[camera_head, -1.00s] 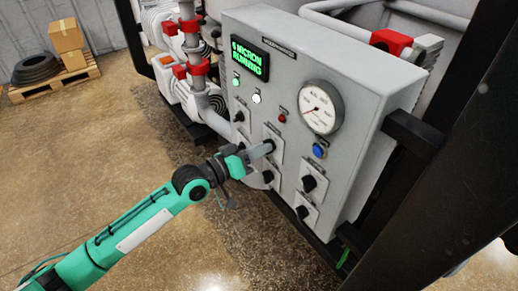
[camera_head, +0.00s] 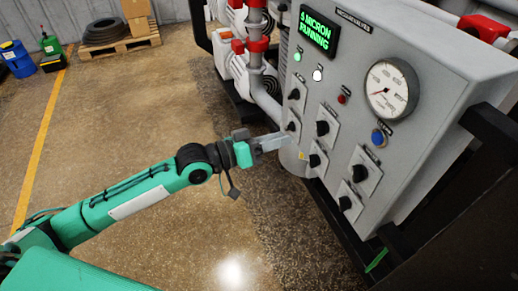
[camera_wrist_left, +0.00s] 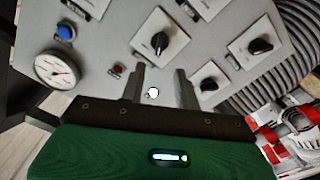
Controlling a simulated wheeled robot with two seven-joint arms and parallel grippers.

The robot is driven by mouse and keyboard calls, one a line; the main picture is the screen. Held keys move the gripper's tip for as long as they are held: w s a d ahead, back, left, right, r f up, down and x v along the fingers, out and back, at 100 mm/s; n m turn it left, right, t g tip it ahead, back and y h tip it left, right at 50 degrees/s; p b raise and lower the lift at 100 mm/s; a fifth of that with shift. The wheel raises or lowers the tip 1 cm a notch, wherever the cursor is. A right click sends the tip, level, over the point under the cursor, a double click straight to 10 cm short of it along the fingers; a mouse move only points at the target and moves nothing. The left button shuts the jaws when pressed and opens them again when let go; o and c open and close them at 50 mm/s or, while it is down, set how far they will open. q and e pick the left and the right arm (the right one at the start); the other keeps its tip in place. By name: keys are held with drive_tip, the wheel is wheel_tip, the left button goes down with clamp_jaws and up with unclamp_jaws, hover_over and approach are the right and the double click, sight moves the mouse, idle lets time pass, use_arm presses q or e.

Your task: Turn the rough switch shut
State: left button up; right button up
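The grey control panel (camera_head: 345,75) carries several black rotary switches on pale plates. The labels are too small to read, so I cannot tell which is the rough switch. An upper-left switch (camera_head: 293,94), one below it (camera_head: 291,126) and a middle one (camera_head: 322,128) face my left gripper (camera_head: 286,142). The gripper is just left of the panel in the head view, apart from the middle switch. In the left wrist view its two fingers (camera_wrist_left: 160,78) are spread and empty, pointing at the panel. The middle switch (camera_wrist_left: 160,40) shows beyond them. My right gripper is not in view.
The panel has a lit readout (camera_head: 319,31), a round gauge (camera_head: 391,89), a blue button (camera_head: 378,137) and small lamps. Pipes with red clamps (camera_head: 257,45) stand behind. A dark frame post (camera_head: 470,220) is at right. The floor at left is open.

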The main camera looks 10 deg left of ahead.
use_arm(q)
drive_tip(key=shift+b+v, duration=0.6)
drive_tip(key=shift+v, duration=1.6)
